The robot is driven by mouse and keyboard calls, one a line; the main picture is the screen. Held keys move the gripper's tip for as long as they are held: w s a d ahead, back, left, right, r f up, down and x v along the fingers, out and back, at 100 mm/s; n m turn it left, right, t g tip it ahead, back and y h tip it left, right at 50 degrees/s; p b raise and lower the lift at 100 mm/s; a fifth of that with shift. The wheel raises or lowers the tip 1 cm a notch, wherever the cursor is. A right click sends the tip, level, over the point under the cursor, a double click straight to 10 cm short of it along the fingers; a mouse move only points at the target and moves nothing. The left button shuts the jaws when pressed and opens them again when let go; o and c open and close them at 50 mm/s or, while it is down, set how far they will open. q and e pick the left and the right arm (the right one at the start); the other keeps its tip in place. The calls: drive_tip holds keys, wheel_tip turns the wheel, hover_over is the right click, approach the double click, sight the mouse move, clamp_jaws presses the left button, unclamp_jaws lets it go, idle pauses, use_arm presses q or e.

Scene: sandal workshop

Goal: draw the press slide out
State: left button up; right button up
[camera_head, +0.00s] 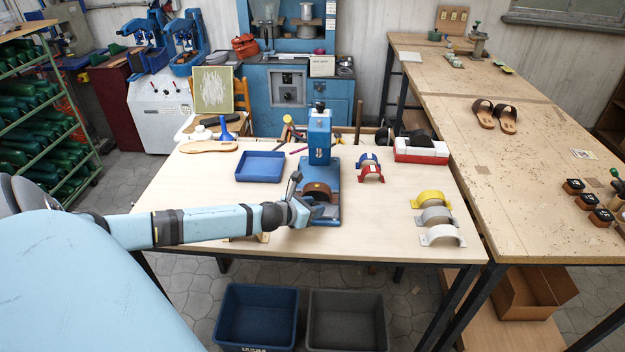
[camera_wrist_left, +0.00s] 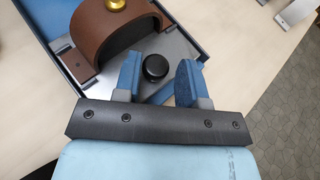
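The blue press (camera_head: 320,133) stands upright on the pale worktable. Its slide is a flat metal plate (camera_wrist_left: 185,50) at the press's base. The slide carries a brown curved strap piece (camera_head: 318,190), which also shows in the left wrist view (camera_wrist_left: 105,30) with a brass knob on top. A round black knob (camera_wrist_left: 155,67) sits at the slide's near end. My left gripper (camera_head: 312,207) is at the front of the press. In the left wrist view its two blue fingers (camera_wrist_left: 157,80) are apart, one each side of the black knob, with gaps visible. My right gripper is not in view.
A blue tray (camera_head: 261,179) lies left of the press. Red and blue arches (camera_head: 370,174) stand to its right, with yellow, grey and white arches (camera_head: 437,217) farther right. The tabletop between press and right-hand arches is mostly clear. Blue (camera_head: 257,287) and grey bins stand below the front edge.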

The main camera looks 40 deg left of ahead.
use_arm(q)
drive_tip(key=shift+o, duration=0.7)
drive_tip(key=shift+r, duration=0.15)
drive_tip(key=shift+s, duration=0.2)
drive_tip(key=b+v, duration=0.1)
drive_tip(key=v, duration=1.2)
drive_tip(key=shift+s+b, duration=0.25)
drive_tip(key=shift+b, duration=0.1)
drive_tip(key=shift+r, duration=0.1)
